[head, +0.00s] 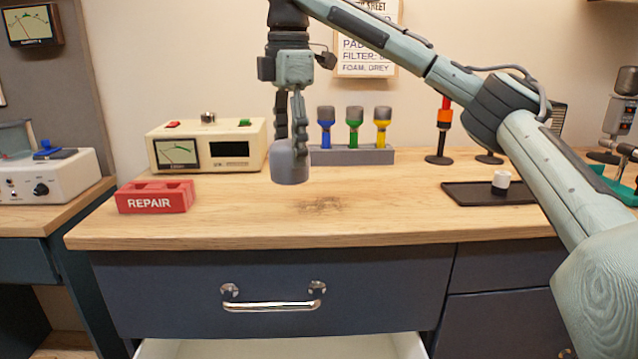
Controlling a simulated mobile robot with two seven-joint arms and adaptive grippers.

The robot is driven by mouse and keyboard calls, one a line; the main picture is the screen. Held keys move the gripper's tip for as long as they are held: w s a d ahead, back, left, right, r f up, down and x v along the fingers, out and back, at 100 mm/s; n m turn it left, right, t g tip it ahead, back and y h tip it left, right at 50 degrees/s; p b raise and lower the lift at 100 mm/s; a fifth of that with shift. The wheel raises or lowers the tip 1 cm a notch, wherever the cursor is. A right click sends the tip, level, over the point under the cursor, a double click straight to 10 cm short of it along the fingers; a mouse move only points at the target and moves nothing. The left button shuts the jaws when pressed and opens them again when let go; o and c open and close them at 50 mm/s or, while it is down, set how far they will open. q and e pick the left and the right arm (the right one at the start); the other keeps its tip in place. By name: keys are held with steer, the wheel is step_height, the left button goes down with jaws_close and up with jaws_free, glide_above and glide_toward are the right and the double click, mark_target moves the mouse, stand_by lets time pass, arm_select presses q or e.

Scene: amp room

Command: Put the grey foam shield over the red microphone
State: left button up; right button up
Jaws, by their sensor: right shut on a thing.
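My right gripper (290,137) points down above the wooden bench and is shut on the grey foam shield (289,167), a grey cup-like piece held in the air. A red-orange microphone (444,116) stands upright on a black round-based stand at the back of the bench, to the right of the gripper and well apart from the shield. My right arm crosses in front of its upper part, so its top is hidden. My left gripper is not in view.
A grey rack (350,157) holds blue, green and yellow microphones behind the gripper. A cream meter box (207,145) and red REPAIR bin (155,196) stand left. The front middle bench is clear.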

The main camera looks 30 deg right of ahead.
steer(key=shift+w+d+f, duration=0.1)
steer(key=shift+d+f, duration=1)
steer(key=shift+f, duration=0.25)
steer(key=shift+w+d+f, duration=0.1)
steer(key=shift+d+f, duration=1.05)
steer(key=shift+f, duration=0.2)
steer(key=shift+d+f, duration=1.1)
steer(key=shift+f, duration=0.25)
steer(key=shift+f, duration=0.1)
steer(key=o, duration=0.8)
step_height(320, 180, up, 12)
steer(key=shift+s, duration=0.2)
